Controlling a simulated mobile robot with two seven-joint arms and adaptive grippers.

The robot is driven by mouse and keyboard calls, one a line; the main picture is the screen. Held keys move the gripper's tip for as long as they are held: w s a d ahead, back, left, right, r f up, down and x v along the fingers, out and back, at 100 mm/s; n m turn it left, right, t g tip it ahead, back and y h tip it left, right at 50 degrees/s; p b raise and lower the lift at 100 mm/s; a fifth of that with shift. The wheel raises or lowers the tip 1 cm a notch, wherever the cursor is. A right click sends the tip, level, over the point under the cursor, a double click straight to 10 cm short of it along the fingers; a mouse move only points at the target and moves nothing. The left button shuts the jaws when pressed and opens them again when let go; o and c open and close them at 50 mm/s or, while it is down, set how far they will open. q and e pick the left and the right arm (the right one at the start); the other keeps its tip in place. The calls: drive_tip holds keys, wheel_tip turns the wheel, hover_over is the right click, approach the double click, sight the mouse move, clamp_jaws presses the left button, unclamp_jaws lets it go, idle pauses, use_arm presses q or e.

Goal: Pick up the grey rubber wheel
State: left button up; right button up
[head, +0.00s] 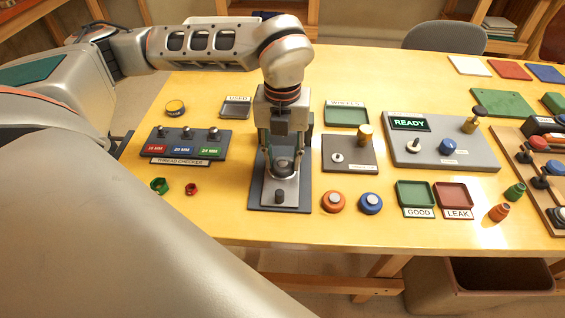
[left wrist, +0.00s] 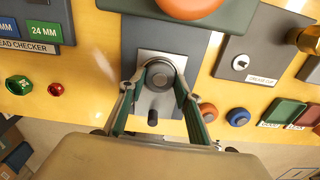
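A round grey piece (head: 283,166), which looks like the grey rubber wheel, sits on the light metal plate of a dark stand (head: 264,196). It also shows in the left wrist view (left wrist: 160,77), with a darker middle. My left gripper (head: 283,172) points down over the stand. Its green-lined fingers (left wrist: 158,82) are spread on both sides of the round piece. Small gaps seem to show, but contact is hard to judge. A short black peg (head: 280,196) stands in front on the same plate. My right gripper is not in view.
The thread checker (head: 182,143) is left of the stand. A grey plate with a gold knob (head: 349,155) is to the right. An orange button (head: 332,202) and blue button (head: 370,203) are near the front. The green tray labelled WHEELS (head: 346,117) looks empty.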

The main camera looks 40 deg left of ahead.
use_arm(q)
drive_tip(key=shift+c, duration=0.9)
drive_tip(key=shift+r, duration=0.1)
